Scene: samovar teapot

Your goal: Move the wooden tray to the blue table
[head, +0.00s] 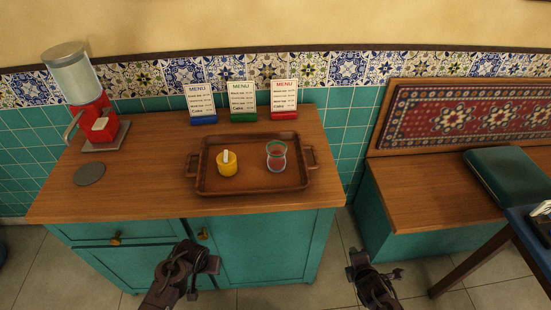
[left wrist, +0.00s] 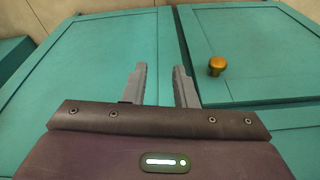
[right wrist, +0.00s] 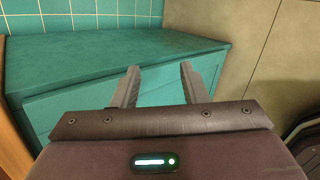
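The wooden tray (head: 249,187) lies on the wood-topped teal cabinet, with a handle at each end. A yellow cup (head: 227,166) with a white piece in it stands on the tray's left part. The blue table (head: 520,216) shows only in part at the right edge. My left gripper (left wrist: 160,88) is open and empty before the teal cabinet front, below the tray. My right gripper (right wrist: 160,86) is open and empty, low and to the right of the cabinet, facing a teal bench base.
Three menu stands (head: 242,102) stand behind the tray. A red dispenser (head: 92,108) and a grey disc (head: 89,174) are on the cabinet's left. A bench (head: 435,185) with a green cushion (head: 510,173) lies right. Open floor (head: 341,245) separates cabinet and bench.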

